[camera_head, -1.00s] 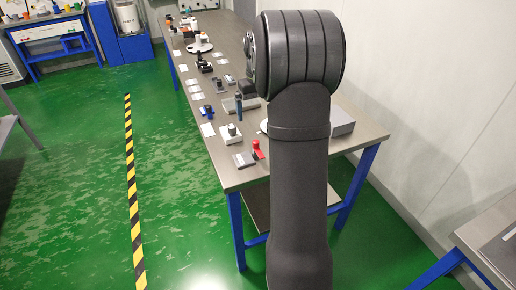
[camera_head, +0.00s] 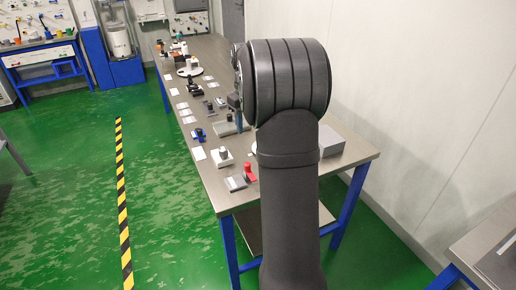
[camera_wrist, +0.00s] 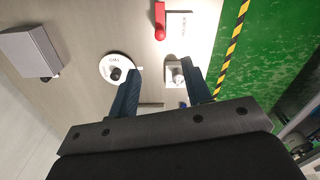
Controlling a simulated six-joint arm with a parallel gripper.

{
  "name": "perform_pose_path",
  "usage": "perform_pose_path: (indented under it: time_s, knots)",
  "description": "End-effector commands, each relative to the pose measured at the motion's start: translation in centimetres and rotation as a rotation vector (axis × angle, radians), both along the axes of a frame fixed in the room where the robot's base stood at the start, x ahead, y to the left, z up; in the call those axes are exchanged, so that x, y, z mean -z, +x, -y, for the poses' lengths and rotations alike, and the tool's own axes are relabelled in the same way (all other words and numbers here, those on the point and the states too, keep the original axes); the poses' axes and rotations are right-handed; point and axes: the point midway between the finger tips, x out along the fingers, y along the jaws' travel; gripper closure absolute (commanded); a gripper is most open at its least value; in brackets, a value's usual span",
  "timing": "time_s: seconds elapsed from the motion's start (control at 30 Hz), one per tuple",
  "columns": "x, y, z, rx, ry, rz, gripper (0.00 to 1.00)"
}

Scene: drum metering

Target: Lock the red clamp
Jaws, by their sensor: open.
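The red clamp (camera_head: 249,172) stands near the front end of the long table, beside a pale grey plate (camera_head: 236,183). In the wrist view the red clamp (camera_wrist: 160,20) is at the top, next to a white labelled plate (camera_wrist: 178,24). My gripper (camera_wrist: 161,66) is open and empty, with its two dark blue fingers apart. The clamp lies beyond the fingertips, not between them. In the head view my arm hides most of the gripper. Whether the clamp's lever is locked is too small to tell.
A white block with a knob (camera_wrist: 175,73) is near the right finger. A round white labelled disc with a black knob (camera_wrist: 116,68) is near the left finger. A grey box (camera_wrist: 29,52) is at the far left. Several small fixtures line the table (camera_head: 345,155) farther back.

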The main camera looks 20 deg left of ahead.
Motion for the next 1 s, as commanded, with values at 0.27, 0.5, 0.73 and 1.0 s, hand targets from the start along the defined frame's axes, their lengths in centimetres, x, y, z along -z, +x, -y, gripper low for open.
perform_pose_path:
  time_s: [0.27, 0.5, 0.73, 1.0]
  knots:
    - [-0.2, 0.8, -0.9, -0.427, -0.001, -0.001, 0.55]
    - [0.3, 1.0, -1.0, -0.545, -0.001, -0.003, 0.55]
    - [4.0, 0.9, -1.0, -0.543, -0.001, -0.005, 0.55]
    - [10.0, 0.9, -1.0, -0.542, -0.001, -0.005, 0.55]
